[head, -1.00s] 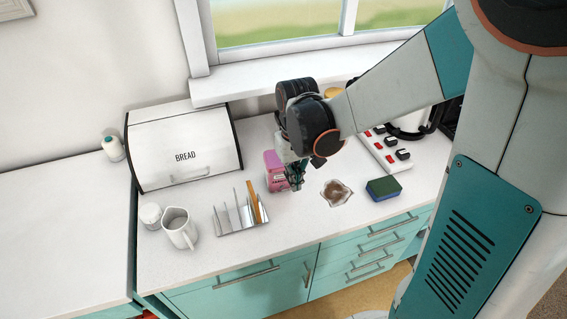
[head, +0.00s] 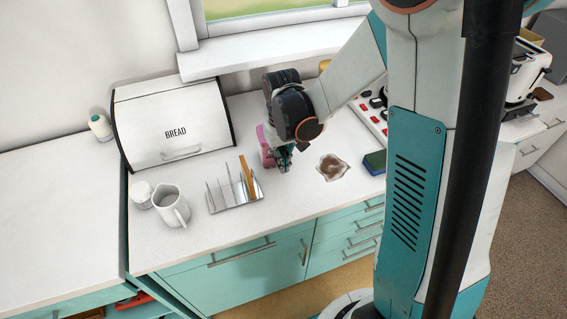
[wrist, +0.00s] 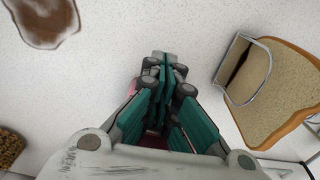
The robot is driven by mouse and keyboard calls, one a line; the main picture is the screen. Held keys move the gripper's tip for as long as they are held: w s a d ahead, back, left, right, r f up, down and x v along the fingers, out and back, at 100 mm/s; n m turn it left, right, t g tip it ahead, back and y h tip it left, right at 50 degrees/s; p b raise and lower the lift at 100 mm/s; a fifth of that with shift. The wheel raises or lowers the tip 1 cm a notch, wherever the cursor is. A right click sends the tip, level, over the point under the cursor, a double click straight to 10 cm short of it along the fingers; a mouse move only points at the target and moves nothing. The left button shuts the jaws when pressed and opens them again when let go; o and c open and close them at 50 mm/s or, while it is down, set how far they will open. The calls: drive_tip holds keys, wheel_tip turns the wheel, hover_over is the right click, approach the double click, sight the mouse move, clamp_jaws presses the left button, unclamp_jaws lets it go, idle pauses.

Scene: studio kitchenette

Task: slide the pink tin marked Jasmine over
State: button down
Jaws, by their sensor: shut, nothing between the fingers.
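The pink tin (head: 265,148) stands on the white counter, right of and behind the toast rack. My wrist and fingers cover its right part in the head view, and I cannot read its label. My gripper (head: 284,163) is shut and empty, low over the counter at the tin's right front. I cannot tell whether the fingers touch the tin. In the wrist view the shut teal fingers (wrist: 165,88) fill the middle, and only slivers of pink (wrist: 131,88) show behind them.
The toast rack (head: 236,194) with a brown slice stands to the left front. A brown patch (head: 332,167) and a sponge (head: 375,162) lie to the right. A bread bin (head: 175,125), white jug (head: 171,204) and red-switched power strip (head: 372,115) are around. Bare counter lies in front.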

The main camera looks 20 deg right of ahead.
drive_tip(key=w, duration=1.9)
drive_tip(key=shift+a+b, duration=0.3)
drive_tip(key=shift+a, duration=0.05)
